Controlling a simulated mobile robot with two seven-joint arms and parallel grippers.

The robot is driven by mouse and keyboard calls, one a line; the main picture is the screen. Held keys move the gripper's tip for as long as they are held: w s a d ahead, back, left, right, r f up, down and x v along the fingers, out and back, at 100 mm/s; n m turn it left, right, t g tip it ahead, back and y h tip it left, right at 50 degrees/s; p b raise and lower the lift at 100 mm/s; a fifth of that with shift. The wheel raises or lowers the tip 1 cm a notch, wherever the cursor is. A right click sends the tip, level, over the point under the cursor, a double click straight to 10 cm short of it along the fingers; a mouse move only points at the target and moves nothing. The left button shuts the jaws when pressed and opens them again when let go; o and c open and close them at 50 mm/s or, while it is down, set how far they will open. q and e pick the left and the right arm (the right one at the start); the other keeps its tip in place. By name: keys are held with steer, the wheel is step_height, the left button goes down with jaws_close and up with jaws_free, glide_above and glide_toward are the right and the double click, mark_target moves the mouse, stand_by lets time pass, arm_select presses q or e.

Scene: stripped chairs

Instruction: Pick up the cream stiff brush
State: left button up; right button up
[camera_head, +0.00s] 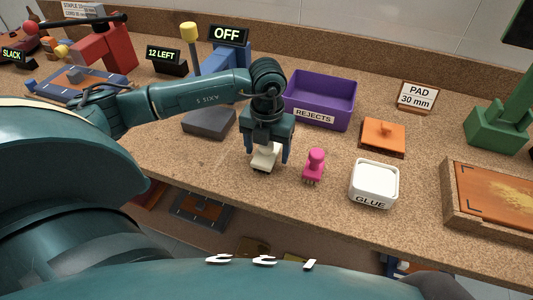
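The cream stiff brush (264,158) is on the cork-coloured bench, in the lower middle of the head view. My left gripper (266,156) comes down over it from above, with one finger on either side of the brush. The fingers look spread apart, and I see a gap at the right finger. The gripper body hides the top of the brush. I cannot tell whether either finger touches it. My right gripper is not in view.
A pink brush (314,166) stands just right of my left gripper. Further right are a white GLUE tub (374,184) and an orange pad (383,135). A purple REJECTS bin (321,98) stands behind. A grey block (209,123) lies left. The bench's front edge is close.

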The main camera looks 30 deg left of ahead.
arm_select(q)
steer(key=c, duration=1.1)
steer(key=shift+r, duration=0.1)
step_height(320, 180, up, 10)
steer(key=shift+f, duration=0.1)
